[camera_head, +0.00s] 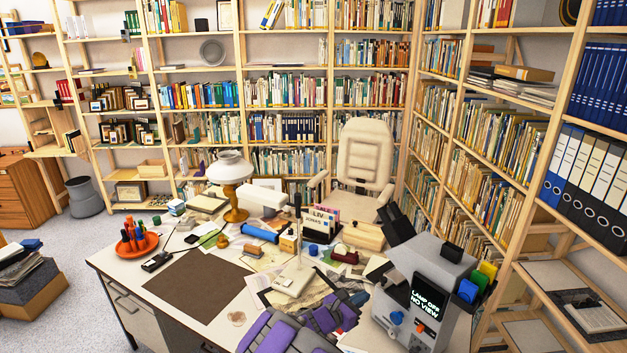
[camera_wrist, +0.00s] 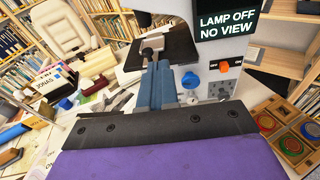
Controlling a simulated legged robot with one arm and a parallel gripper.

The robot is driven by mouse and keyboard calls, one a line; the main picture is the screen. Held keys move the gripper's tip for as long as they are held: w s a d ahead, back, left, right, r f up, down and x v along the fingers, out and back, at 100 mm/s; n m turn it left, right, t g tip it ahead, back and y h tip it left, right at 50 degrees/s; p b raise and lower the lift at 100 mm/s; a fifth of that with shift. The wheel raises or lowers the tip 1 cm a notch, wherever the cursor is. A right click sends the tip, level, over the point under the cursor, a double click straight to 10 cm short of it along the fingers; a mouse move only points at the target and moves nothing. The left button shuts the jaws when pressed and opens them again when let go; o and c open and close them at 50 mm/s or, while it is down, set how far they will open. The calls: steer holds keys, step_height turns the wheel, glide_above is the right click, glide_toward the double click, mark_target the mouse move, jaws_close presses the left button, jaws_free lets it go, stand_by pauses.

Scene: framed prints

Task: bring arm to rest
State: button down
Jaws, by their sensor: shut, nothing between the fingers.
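My gripper (camera_wrist: 153,52) is in the middle of the wrist view, its blue-grey fingers together with nothing between them. It points at the grey viewer device, whose screen reads "LAMP OFF NO VIEW". In the head view my purple arm reaches in low over the desk's front edge, and its dark end is left of the grey device (camera_head: 425,295). The device also shows in the wrist view (camera_wrist: 222,82), with a blue knob and an orange switch. I cannot tell whether the fingers touch it.
The desk is crowded: a lamp (camera_head: 231,178), an orange pen holder (camera_head: 137,241), a brown desk pad (camera_head: 190,287), and papers. A beige chair (camera_head: 364,160) stands behind. Bookshelves close off the back and right. A tray with coloured discs (camera_wrist: 297,121) is at right in the wrist view.

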steer(key=s+d+r+m+g+h, duration=0.3)
steer(key=s+d+r+m+g, duration=0.3)
steer(key=s+d+r+m, duration=0.5)
steer(key=s+d+r+m+g+y, duration=0.1)
steer(key=s+d+r+m+g, duration=0.2)
steer(key=s, duration=0.3)
steer(key=s+d+r+m+g+y, duration=0.2)
steer(key=s+d+r+m, duration=0.1)
steer(key=s, duration=0.4)
steer(key=s+a+f+m+g+y, duration=0.1)
steer(key=s+a+m+y, duration=0.2)
steer(key=s, duration=0.4)
steer(key=s+a+f+m+g+y, duration=0.1)
steer(key=s+a+m+y, duration=0.15)
steer(key=s, duration=0.45)
steer(key=s+a+m+t+y, duration=0.1)
steer(key=s+a+m+y, duration=0.1)
steer(key=s+a+y, duration=0.5)
steer(key=s+a, duration=0.4)
steer(key=a, duration=0.2)
steer(key=shift+s+f+m, duration=0.2)
steer(key=shift+f+m, duration=0.15)
